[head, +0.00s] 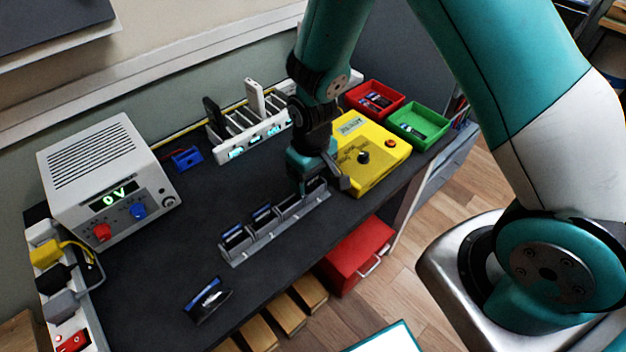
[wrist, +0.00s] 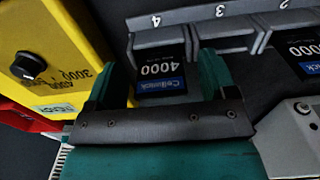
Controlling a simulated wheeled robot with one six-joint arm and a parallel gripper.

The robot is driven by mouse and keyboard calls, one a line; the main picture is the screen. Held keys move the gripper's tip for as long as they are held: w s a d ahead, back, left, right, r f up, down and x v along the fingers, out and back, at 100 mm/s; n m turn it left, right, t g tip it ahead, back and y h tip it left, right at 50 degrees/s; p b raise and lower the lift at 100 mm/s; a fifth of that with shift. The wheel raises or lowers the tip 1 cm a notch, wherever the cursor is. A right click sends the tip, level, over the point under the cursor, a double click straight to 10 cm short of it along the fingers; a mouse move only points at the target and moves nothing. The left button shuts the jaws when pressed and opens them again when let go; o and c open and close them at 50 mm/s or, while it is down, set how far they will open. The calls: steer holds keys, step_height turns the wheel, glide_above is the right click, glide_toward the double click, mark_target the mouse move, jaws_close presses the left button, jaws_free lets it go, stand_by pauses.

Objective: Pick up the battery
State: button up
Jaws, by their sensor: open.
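A black battery (wrist: 160,72) with a blue label reading 4000 sits in slot 4 of the grey rack (wrist: 163,38) in the wrist view. In the head view the rack (head: 262,242) stands on the dark bench, and this battery is mostly hidden by my gripper (head: 316,188) at the rack's far right end. In the wrist view my gripper (wrist: 160,80) is open, with one finger on each side of the battery. I cannot tell whether the fingers touch it. Another 4000 battery (wrist: 303,55) stands farther right; slot 3 between them looks empty.
A yellow tester (head: 375,160) with a dial stands close beside the gripper. Red (head: 359,89) and green (head: 400,113) bins are behind it. A white phone rack (head: 225,150) and a power supply (head: 105,170) stand left. A blue-labelled item (head: 207,298) lies near the front edge.

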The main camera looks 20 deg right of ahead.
steer(key=c, duration=1)
steer(key=shift+r, duration=0.1)
